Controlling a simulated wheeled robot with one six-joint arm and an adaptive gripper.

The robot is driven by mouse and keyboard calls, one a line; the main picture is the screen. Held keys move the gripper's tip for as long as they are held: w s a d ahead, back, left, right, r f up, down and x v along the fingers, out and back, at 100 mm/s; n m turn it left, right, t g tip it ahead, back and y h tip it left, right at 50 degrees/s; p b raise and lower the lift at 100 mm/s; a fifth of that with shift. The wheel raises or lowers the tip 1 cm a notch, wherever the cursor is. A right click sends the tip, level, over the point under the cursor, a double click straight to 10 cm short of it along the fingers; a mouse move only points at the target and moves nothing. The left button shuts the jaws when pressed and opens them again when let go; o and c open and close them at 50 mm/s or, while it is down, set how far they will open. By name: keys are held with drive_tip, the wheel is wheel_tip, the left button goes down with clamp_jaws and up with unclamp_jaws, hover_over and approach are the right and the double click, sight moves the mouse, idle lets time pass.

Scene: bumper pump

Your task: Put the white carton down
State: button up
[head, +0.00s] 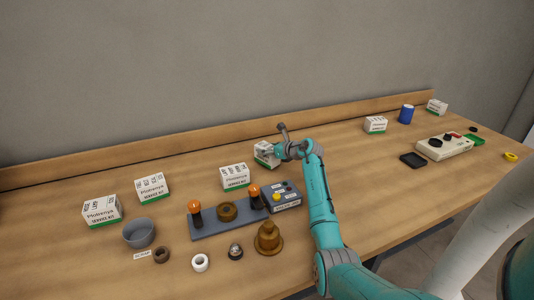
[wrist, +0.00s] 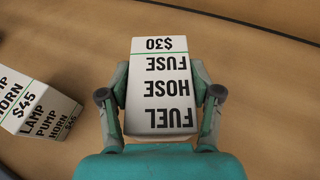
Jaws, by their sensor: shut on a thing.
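The white carton (wrist: 160,85) with black lettering "FUEL HOSE FUSE $30" and a thin green line sits between the fingers of my gripper (wrist: 160,105) in the wrist view. In the head view my gripper (head: 280,152) is toward the back of the bench, shut on the white carton (head: 264,155), which is partly hidden by the gripper. I cannot tell whether the carton's base touches the wooden bench (head: 350,165).
Another white carton (head: 234,177), marked "$45" in the wrist view (wrist: 35,100), stands left of the held one. More cartons stand at left (head: 102,211) and right (head: 375,125). A grey control box (head: 284,197) is in front. A back ledge (head: 190,138) runs behind.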

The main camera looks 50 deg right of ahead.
drive_tip(key=shift+f, duration=0.6)
drive_tip(key=shift+f, duration=0.1)
drive_tip(key=o, duration=1.5)
drive_tip(key=v, duration=1.2)
drive_tip(key=shift+s, duration=0.15)
